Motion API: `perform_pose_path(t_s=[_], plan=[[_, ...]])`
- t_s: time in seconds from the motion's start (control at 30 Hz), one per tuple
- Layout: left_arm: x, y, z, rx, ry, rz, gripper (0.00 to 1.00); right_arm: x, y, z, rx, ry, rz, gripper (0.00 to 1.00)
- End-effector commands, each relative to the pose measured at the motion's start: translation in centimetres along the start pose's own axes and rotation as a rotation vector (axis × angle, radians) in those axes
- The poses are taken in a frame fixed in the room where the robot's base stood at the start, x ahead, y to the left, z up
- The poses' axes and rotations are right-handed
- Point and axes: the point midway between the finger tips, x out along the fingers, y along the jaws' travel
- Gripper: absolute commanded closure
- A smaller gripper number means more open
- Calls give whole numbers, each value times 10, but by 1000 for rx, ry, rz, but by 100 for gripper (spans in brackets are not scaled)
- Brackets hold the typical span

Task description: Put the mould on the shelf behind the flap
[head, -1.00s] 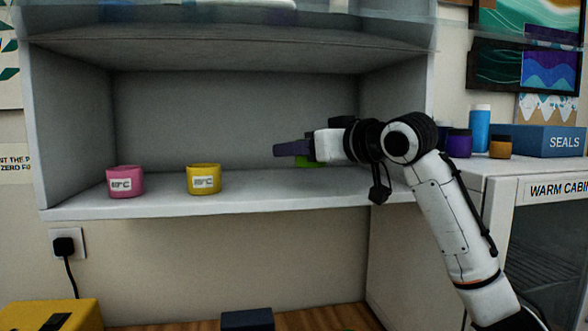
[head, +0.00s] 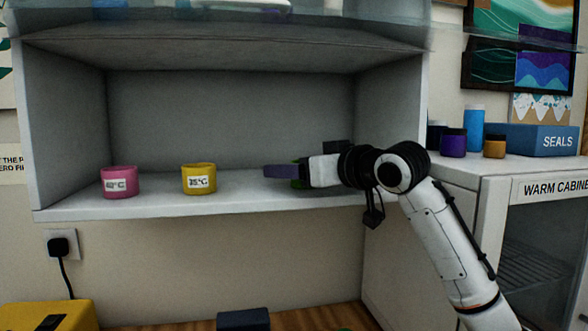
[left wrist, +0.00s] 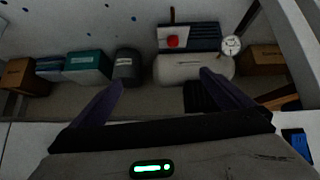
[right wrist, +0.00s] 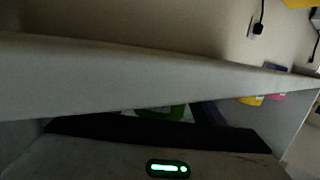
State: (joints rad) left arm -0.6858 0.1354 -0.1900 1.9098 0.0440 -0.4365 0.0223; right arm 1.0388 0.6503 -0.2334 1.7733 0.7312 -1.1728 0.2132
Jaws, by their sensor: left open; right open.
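A green thing, likely the mould (head: 297,184), shows only as slivers around my right gripper (head: 272,172) at the shelf (head: 240,207). My right gripper is open, its fingers low over the right part of the shelf. In the right wrist view the green thing (right wrist: 172,112) sits between the fingers, mostly hidden; I cannot tell whether it touches the shelf. A see-through flap (head: 340,28) spans the top of the shelf opening, raised clear of it. My left gripper (left wrist: 161,82) is open and empty in the left wrist view, and outside the head view.
A pink pot (head: 119,182) and a yellow pot (head: 199,179), with temperature labels, stand on the shelf left of my right gripper. The warm cabinet (head: 545,190) stands at right, with jars and a blue SEALS box (head: 545,140) on top. The shelf between yellow pot and gripper is clear.

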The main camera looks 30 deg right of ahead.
Motion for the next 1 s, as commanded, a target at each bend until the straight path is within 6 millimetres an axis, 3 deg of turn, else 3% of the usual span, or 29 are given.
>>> perform_pose_path(t_s=[0.17, 0.27, 0.7, 1.0], plan=[[0, 0, 0, 0, 1, 0, 0, -3, 0, -3, 0, 1, 0, 37], [4, 0, 3, 0, 1, 0, 0, -16, 1, -2, -2, 3, 2, 37], [19, -2, 18, 0, 0, 1, 0, -104, 1, -2, -2, 1, 2, 37], [20, -2, 20, 0, 0, 1, 0, -121, 0, -3, 0, 0, 0, 37]])
